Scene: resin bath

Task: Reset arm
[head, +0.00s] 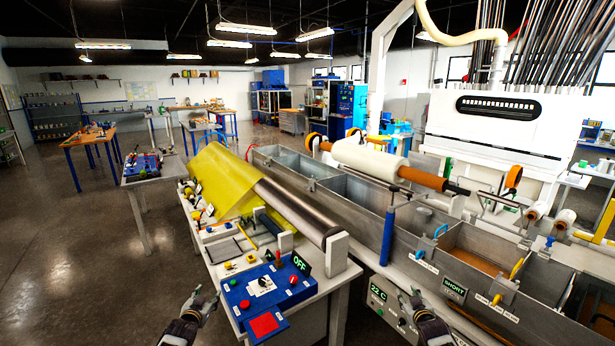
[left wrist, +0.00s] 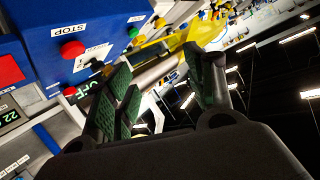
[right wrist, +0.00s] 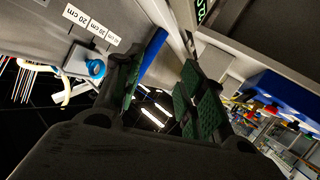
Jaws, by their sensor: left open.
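My left gripper (head: 206,298) is at the lower left of the head view, left of the blue control box. It is open and empty; its green-padded fingers stand apart in the left wrist view (left wrist: 165,90). My right gripper (head: 409,298) is at the bottom right of centre in the head view, in front of the metal bath. It is also open and empty, with a gap between its fingers in the right wrist view (right wrist: 158,90). Neither gripper visibly touches anything in the head view.
The blue control box (head: 235,297) with buttons and an OFF display (head: 300,263) sits on the bench between my grippers. Yellow fabric (head: 225,178) drapes near a long dark roller (head: 295,210). The metal bath (head: 345,212) runs along the right. Floor (head: 80,260) at left is clear.

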